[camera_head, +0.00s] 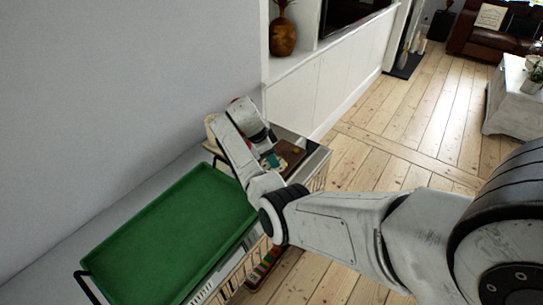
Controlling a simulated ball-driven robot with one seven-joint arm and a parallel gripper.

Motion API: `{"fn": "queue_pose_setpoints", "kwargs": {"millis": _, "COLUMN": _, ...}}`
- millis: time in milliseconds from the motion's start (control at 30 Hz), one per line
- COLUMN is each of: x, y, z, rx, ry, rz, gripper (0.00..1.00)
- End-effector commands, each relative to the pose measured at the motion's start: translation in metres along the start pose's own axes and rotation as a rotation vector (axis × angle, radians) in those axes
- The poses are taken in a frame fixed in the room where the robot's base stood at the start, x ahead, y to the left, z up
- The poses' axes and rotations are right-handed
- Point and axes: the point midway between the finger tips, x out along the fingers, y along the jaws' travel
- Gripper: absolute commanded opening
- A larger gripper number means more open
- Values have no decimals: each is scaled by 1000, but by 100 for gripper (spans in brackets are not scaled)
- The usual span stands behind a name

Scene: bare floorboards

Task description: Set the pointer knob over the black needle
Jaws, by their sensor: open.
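My arm reaches from the right across the picture to the far end of a low unit against the wall. My gripper (266,146) points down there, small and partly hidden by my own wrist; it is open, and I see nothing held in it. A small teal and pale item (271,160) shows just below it, beside a brown wooden piece (291,152). I cannot make out the pointer knob or the black needle; they may be too small or hidden behind my arm.
A large empty green tray (175,235) lies on the near part of the low unit. A white cabinet (335,75) with a brown vase (283,37) stands beyond. Bare floorboards (400,120) are open to the right, with a covered table (515,98) farther off.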

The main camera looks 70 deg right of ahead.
Motion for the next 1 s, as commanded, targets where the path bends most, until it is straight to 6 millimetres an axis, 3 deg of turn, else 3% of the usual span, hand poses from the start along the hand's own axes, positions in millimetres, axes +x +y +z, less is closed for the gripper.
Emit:
{"fn": "queue_pose_setpoints", "kwargs": {"millis": 300, "x": 3, "y": 0, "z": 0, "rx": 0, "ry": 0, "rz": 0, "gripper": 46}}
{"fn": "queue_pose_setpoints", "kwargs": {"millis": 800, "x": 2, "y": 0, "z": 0, "rx": -1, "ry": -1, "rz": 0, "gripper": 0}}
{"fn": "queue_pose_setpoints", "kwargs": {"millis": 1000, "x": 2, "y": 0, "z": 0, "rx": -2, "ry": -1, "rz": -1, "gripper": 0}}
